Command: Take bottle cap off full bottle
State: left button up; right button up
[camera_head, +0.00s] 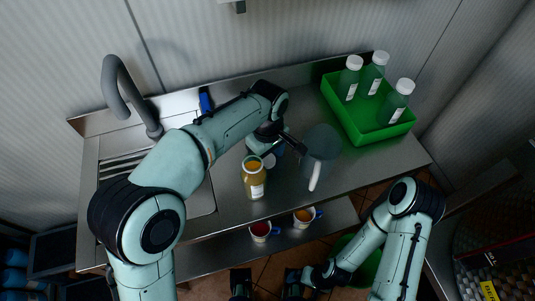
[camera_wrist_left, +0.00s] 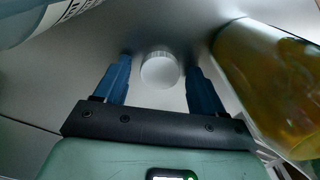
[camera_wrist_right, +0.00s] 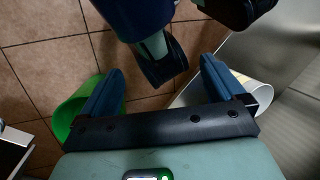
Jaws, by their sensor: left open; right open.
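The full bottle (camera_head: 254,182) stands upright on the steel counter, filled with yellow-brown contents. Its mouth looks uncovered. It also shows at the right of the left wrist view (camera_wrist_left: 272,90). A white cap (camera_head: 269,160) lies on the counter just beside the bottle. My left gripper (camera_head: 287,150) is open close to the cap. In the left wrist view the cap (camera_wrist_left: 160,70) shows between the two open fingers, apart from both. My right gripper (camera_wrist_right: 162,72) is open and empty, low in front of the counter.
A grey jug (camera_head: 321,145) stands right of the left gripper. A green crate (camera_head: 356,127) holds several white-capped bottles (camera_head: 397,100) at the back right. Two mugs (camera_head: 261,231) (camera_head: 304,217) stand on the lower shelf. A green bin (camera_wrist_right: 75,108) is on the floor near my right gripper.

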aim_at(268, 159)
pick_arm(q)
jog(key=shift+r, duration=0.15)
notch_tip(268, 159, up, 12)
jog(key=p, duration=0.3)
